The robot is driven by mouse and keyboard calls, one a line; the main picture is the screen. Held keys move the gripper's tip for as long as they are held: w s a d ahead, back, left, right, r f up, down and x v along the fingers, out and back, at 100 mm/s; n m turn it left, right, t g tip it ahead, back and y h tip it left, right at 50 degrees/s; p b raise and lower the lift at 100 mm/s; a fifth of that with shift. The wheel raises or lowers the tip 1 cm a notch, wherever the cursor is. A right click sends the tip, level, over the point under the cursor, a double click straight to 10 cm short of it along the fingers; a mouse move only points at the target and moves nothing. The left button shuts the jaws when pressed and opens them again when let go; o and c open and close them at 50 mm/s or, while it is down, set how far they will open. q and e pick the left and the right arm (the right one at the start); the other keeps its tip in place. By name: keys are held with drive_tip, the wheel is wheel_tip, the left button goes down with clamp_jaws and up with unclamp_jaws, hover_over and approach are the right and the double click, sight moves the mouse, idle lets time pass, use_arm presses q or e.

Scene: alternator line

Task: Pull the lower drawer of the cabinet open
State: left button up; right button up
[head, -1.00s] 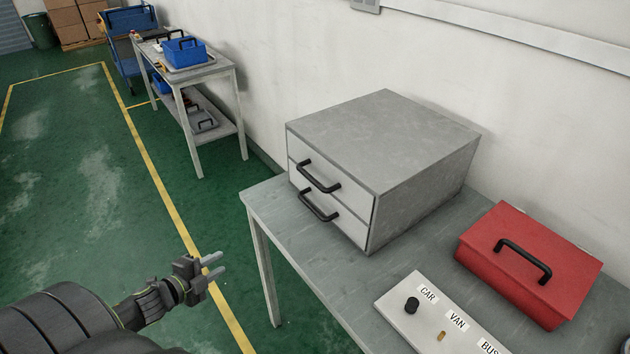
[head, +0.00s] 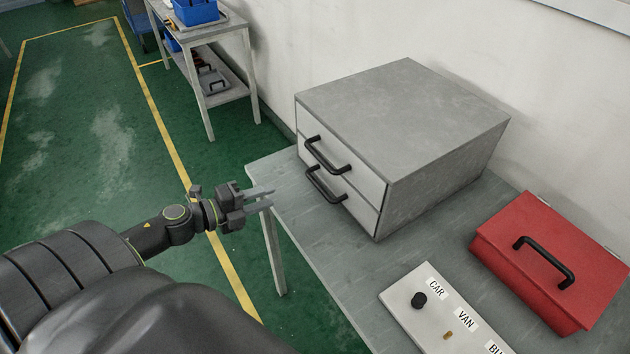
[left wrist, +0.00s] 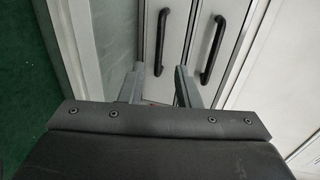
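The grey cabinet (head: 420,115) stands on a workbench, with two pale drawers that both look shut. The lower drawer (head: 362,208) has a black bar handle (head: 325,186); the upper drawer's handle (head: 326,156) is just above it. In the left wrist view, the lower handle (left wrist: 161,42) shows ahead of the fingers and the upper handle (left wrist: 212,48) lies to its right. My left gripper (head: 270,197) is open and empty, left of the lower handle, near the bench's corner, its fingers pointing toward the drawer fronts. My right gripper is not in view.
The workbench (head: 305,238) also holds a red toolbox (head: 550,260) and a labelled switch panel (head: 420,320) in front of it. A second table (head: 225,85) with blue boxes stands behind. Green floor left of the bench is clear.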

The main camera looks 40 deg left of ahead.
sight(314, 180)
use_arm(q)
drive_tip(key=p+x, duration=0.4)
drive_tip(key=x, duration=0.9)
drive_tip(key=shift+w+p, duration=0.15)
drive_tip(key=shift+p, duration=0.2)
drive_tip(key=shift+w+d+f, duration=0.15)
drive_tip(key=shift+w+d, duration=0.1)
drive_tip(key=shift+w, duration=0.25)
drive_tip(key=shift+c, duration=0.3)
clamp_jaws()
